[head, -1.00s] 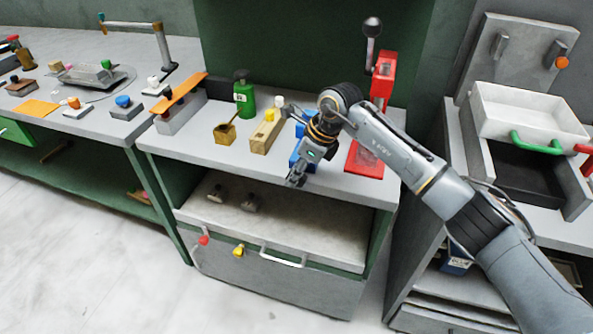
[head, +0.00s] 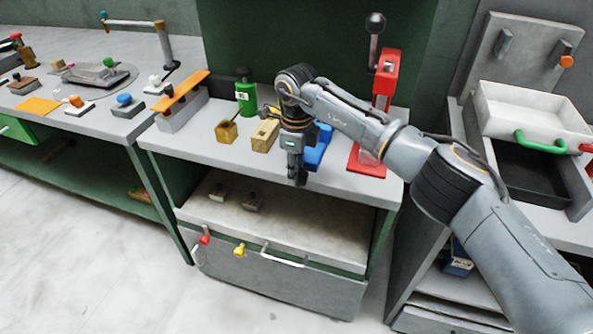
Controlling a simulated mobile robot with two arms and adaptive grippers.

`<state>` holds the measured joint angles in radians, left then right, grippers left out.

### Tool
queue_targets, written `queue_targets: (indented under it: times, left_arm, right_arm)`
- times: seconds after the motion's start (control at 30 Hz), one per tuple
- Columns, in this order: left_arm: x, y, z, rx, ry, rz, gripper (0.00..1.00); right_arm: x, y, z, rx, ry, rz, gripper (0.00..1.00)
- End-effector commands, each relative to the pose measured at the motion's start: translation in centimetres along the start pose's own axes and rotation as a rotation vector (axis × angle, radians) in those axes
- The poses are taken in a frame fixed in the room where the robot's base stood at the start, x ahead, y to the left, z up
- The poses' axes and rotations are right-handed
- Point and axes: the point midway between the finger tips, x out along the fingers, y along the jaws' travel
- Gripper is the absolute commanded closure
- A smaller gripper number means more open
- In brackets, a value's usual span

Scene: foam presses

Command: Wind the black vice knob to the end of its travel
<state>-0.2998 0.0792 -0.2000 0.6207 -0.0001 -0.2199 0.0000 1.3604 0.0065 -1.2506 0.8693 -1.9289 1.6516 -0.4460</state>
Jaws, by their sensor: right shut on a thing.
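The blue vice (head: 317,150) stands at the front edge of the middle bench. It is partly hidden behind my right gripper. My right gripper (head: 297,178) points down at the front of the vice, its fingers just in front of the bench edge. It is shut on the black vice knob, which the fingers hide almost wholly. How far the knob is wound cannot be told. My left gripper is not in view.
A red press (head: 385,85) with a black ball lever stands right of the vice.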

Motion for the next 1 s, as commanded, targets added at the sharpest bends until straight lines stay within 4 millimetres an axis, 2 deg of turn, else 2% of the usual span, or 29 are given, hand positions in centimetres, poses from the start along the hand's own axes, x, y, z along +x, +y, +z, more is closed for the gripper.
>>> queue_targets:
  times: [0.27,0.3,0.33,0.63,0.73,0.87,1.0]
  left_arm:
    - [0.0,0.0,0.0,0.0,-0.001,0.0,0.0]
    - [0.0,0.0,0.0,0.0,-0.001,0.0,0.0]
    - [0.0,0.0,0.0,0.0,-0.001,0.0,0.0]
    - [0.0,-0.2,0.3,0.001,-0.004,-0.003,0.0]
    - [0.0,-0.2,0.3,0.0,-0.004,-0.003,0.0]
    - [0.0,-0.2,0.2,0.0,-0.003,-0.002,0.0]
    - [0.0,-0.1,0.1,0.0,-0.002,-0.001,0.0]
  right_arm:
    - [-0.1,0.0,0.1,0.0,0.0,-0.001,1.0]
    - [-0.1,0.0,0.1,0.0,-0.001,-0.001,0.74]
    - [-0.1,0.0,0.1,0.0,-0.001,-0.001,0.68]
    - [-0.1,0.0,0.0,0.0,0.0,-0.001,0.68]
    - [-0.7,-0.1,0.0,0.001,-0.001,-0.002,0.68]
    - [-2.6,-0.1,0.1,0.001,-0.002,-0.004,0.68]
    - [-5.8,-0.1,0.1,0.001,-0.002,-0.005,0.68]
